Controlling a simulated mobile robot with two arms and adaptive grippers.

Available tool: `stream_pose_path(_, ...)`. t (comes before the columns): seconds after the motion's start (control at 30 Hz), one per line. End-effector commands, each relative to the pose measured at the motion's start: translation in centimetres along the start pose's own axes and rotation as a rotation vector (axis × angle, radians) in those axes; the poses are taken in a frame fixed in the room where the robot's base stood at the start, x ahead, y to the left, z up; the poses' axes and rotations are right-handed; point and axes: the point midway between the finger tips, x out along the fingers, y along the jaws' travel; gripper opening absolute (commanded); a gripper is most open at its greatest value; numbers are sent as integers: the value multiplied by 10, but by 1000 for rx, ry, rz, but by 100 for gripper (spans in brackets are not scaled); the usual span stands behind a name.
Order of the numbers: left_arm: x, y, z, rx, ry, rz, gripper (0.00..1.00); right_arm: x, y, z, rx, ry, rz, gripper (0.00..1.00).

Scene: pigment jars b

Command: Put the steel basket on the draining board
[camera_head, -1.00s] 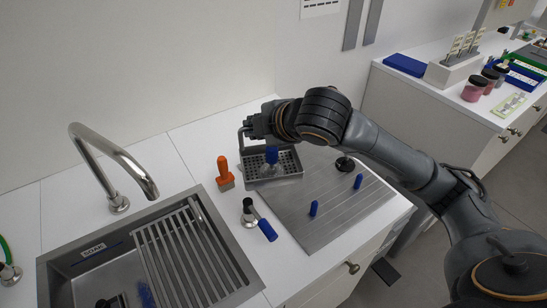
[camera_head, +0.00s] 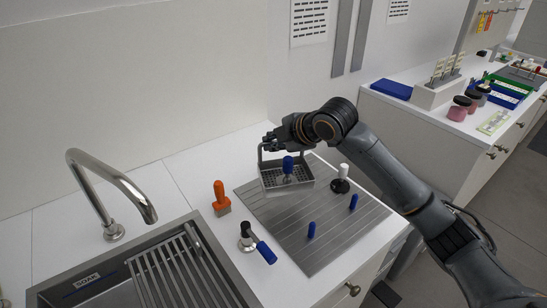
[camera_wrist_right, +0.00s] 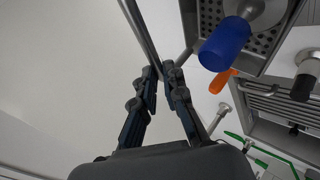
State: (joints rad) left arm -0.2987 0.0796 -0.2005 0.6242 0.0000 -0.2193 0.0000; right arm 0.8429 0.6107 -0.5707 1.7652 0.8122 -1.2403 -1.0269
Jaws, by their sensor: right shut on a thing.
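The steel basket (camera_head: 305,187) is a grey perforated tray with an upright handle. It is over the back part of the ribbed grey draining board (camera_head: 315,258); I cannot tell whether it touches the board. A blue-topped item (camera_head: 287,165) stands in the basket. My right gripper (camera_head: 270,141) is shut on the basket's handle at its back left. In the right wrist view, the fingers (camera_wrist_right: 160,75) close around the handle bar (camera_wrist_right: 138,28), and part of the perforated basket (camera_wrist_right: 211,18) shows at upper right. My left gripper is out of view.
Two blue pegs (camera_head: 311,230) (camera_head: 353,202) and a white-topped item with a black base (camera_head: 341,178) stand on the board. An orange-handled brush (camera_head: 220,198) and a blue-handled tool (camera_head: 263,251) are left of it. The sink (camera_head: 85,283) and tap (camera_head: 110,190) are farther left.

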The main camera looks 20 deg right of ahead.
Motion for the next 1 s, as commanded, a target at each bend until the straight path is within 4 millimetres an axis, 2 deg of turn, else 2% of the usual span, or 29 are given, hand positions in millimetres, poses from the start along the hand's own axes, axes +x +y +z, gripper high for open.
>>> stream_pose_path(0.13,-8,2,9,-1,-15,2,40,32,-6,16,5,2,-4,0)
stream_pose_path(0.3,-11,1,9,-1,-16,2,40,53,-9,27,2,2,0,0)
stream_pose_path(0.47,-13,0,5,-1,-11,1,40,64,-12,33,1,1,-1,0)
stream_pose_path(0.67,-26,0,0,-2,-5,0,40,80,-31,39,2,2,-2,0)
stream_pose_path(0.9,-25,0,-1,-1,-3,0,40,83,-34,41,-1,1,2,0)
stream_pose_path(0.93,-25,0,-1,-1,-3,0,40,83,-36,41,-1,0,-1,14)
stream_pose_path(1.0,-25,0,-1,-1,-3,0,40,83,-36,41,0,0,-1,29)
